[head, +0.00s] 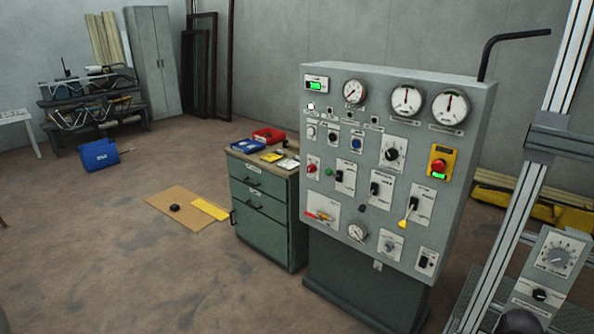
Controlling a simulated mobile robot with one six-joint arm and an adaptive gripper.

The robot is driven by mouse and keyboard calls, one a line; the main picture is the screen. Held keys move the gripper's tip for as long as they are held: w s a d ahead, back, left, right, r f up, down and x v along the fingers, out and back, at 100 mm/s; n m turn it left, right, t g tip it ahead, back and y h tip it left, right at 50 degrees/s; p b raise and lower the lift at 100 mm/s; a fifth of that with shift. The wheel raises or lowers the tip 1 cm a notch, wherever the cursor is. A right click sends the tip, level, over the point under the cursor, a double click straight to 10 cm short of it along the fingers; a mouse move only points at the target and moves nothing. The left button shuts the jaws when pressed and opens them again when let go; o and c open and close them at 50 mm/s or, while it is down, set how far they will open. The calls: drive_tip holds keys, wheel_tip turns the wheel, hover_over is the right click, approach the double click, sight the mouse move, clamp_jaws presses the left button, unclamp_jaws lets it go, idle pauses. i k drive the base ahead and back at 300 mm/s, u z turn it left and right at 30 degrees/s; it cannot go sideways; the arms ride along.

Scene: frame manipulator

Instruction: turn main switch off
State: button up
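A grey control panel (318,250) stands right of centre in the head view, facing me at an angle. Its labels are too small to read, so I cannot tell which control is the main switch. It carries a black rotary knob (392,154), lever switches including one with a yellow tip (408,218), a red and yellow handle (320,216) at lower left, and a red button on a yellow plate (440,162). A small black switch (426,262) sits at lower right. A green display (316,86) is lit. My gripper is not in view.
A green drawer cabinet (262,212) with red and blue trays stands close left of the panel. A metal upright (530,175) and a box with a dial (553,258) stand at the right. Open floor (110,260) lies at the left, with a cardboard sheet (178,212).

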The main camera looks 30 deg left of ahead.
sight(312, 168)
drive_tip(key=u, duration=1.65)
drive_tip(key=i, duration=1.9)
drive_tip(key=z, duration=0.3)
